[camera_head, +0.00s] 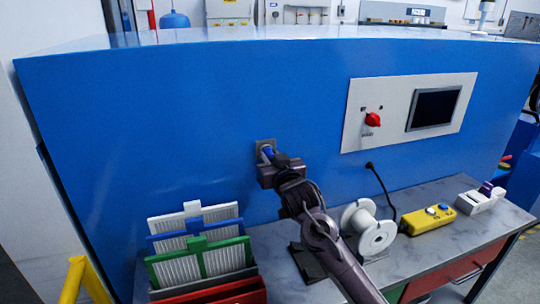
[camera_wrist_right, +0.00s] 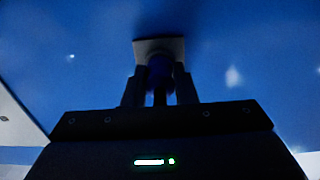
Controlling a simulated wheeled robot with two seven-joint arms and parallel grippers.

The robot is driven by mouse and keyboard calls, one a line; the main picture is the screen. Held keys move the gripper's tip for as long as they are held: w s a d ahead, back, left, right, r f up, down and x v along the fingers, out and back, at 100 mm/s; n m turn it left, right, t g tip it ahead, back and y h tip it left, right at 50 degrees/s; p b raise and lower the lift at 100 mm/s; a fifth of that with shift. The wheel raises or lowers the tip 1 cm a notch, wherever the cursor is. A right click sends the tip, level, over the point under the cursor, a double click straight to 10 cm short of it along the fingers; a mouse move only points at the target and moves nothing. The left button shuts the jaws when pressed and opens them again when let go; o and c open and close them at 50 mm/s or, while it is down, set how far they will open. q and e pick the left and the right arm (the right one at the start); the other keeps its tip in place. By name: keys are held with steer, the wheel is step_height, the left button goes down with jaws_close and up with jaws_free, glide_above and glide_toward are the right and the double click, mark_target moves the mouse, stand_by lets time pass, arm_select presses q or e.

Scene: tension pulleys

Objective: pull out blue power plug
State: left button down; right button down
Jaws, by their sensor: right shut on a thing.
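The blue power plug (camera_head: 268,151) sits at a grey socket plate (camera_head: 261,144) on the front of the big blue cabinet. My right gripper (camera_head: 273,160) reaches up to it from below right, and its fingers are shut on the plug. In the right wrist view the plug (camera_wrist_right: 160,72) shows dark blue between my two fingers (camera_wrist_right: 160,88), right against the socket plate (camera_wrist_right: 158,47). I cannot tell how deep the plug sits in the socket. My left gripper is not in view.
The cabinet (camera_head: 200,100) carries a control panel with a red switch (camera_head: 373,120) and a dark screen (camera_head: 433,109). On the bench below are white, blue and green racks (camera_head: 200,262), a white spool (camera_head: 375,236), a yellow box (camera_head: 427,219) and a hanging black cable (camera_head: 382,185).

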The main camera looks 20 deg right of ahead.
steer(key=shift+s, duration=0.15)
steer(key=shift+s+d+p, duration=0.15)
steer(key=shift+s+p, duration=0.95)
steer(key=shift+s, duration=1.75)
